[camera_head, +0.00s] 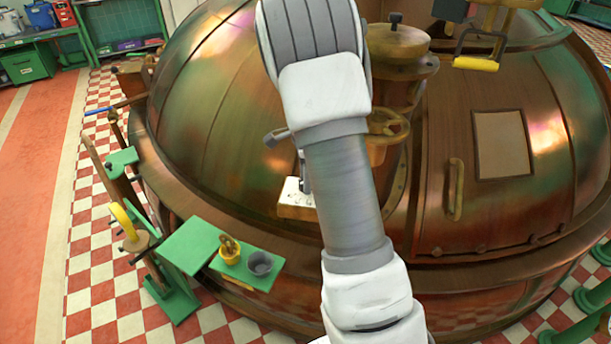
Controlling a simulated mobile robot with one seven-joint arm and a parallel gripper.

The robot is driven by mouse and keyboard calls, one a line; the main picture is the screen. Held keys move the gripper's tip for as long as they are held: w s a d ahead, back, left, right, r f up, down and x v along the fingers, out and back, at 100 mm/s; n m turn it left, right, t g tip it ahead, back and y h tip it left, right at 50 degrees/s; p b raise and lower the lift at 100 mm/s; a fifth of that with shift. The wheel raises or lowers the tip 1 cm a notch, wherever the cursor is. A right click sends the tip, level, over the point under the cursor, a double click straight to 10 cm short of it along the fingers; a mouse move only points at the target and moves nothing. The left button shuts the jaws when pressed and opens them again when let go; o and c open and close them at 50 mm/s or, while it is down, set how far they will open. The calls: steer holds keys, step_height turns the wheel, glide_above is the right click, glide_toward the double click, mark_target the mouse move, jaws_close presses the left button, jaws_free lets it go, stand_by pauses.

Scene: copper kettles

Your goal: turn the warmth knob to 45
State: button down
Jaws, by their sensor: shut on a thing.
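A small box with a white marked face (292,192) sits on the lower front of the copper kettle (225,125), left of my arm. It looks like the dial plate of the warmth knob. The knob itself is hidden behind my arm, and I cannot read its setting. Only a grey sliver of my gripper (304,180) shows at the left edge of my arm, right at the dial plate. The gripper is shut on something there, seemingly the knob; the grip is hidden.
A brass handwheel (388,125) is close right of my arm. A hatch (503,145) and a brass handle (455,190) are at right. Checkered floor at left is mostly clear.

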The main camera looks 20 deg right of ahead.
steer(key=shift+r+m, duration=0.1)
steer(key=shift+m, duration=0.4)
stand_by(0.3)
steer(key=shift+c, duration=1.9)
jaws_free()
step_height(320, 180, up, 17)
steer(key=p, duration=0.1)
steer(key=shift+r, duration=0.15)
